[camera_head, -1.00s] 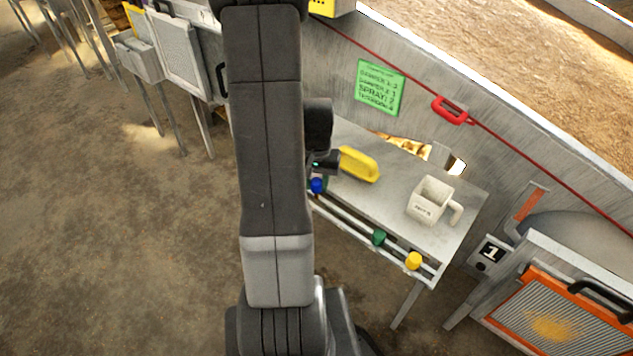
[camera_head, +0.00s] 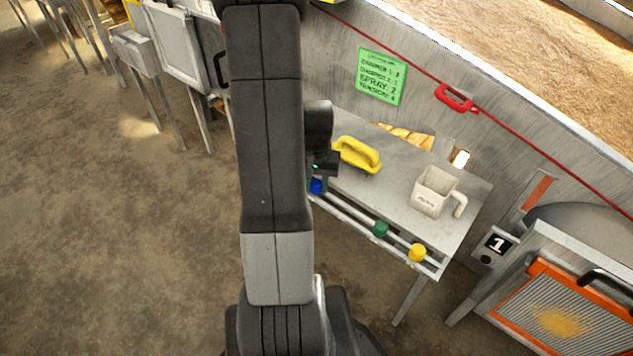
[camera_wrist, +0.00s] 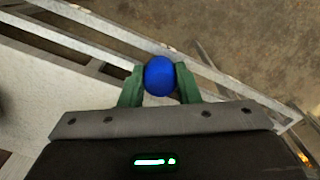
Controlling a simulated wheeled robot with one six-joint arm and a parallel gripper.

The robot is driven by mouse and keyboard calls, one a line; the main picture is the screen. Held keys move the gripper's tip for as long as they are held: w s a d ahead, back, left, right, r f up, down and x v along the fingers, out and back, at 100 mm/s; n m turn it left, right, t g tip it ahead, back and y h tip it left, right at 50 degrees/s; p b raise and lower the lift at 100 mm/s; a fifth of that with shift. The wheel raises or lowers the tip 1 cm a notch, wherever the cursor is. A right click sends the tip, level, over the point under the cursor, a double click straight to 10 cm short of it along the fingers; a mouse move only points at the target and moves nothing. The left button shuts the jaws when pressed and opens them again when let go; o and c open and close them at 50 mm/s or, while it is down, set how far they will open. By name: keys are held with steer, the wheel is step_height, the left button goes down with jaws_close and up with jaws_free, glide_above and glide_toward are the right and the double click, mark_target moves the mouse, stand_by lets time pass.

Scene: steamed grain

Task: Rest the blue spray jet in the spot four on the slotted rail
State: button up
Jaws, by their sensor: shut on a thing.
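The blue spray jet (camera_head: 316,187) shows as a small blue knob just right of my arm, at the left part of the slotted rail (camera_head: 345,211). In the wrist view the blue jet (camera_wrist: 160,76) sits between the two green fingers of my gripper (camera_wrist: 159,82), which is shut on it. The rail (camera_wrist: 100,26) runs behind it as pale parallel bars; whether the jet is seated in a slot or above it I cannot tell. A green jet (camera_head: 380,230) and a yellow jet (camera_head: 417,252) stand along the rail to the right. My arm hides the rail's left end.
The metal table (camera_head: 388,190) carries a yellow handled tool (camera_head: 357,155) and a white mug (camera_head: 434,192). A green sign (camera_head: 382,75) hangs on the wall behind. An orange-framed screen (camera_head: 552,308) stands at the lower right.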

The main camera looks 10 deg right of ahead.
steer(key=o, duration=1)
steer(key=shift+o, duration=0.2)
step_height(320, 180, up, 14)
steer(key=p, duration=0.3)
steer(key=shift+f, duration=0.15)
step_height(320, 180, down, 14)
steer(key=b, duration=0.2)
steer(key=shift+b, duration=0.4)
steer(key=shift+r+p, duration=0.55)
steer(key=shift+r, duration=0.35)
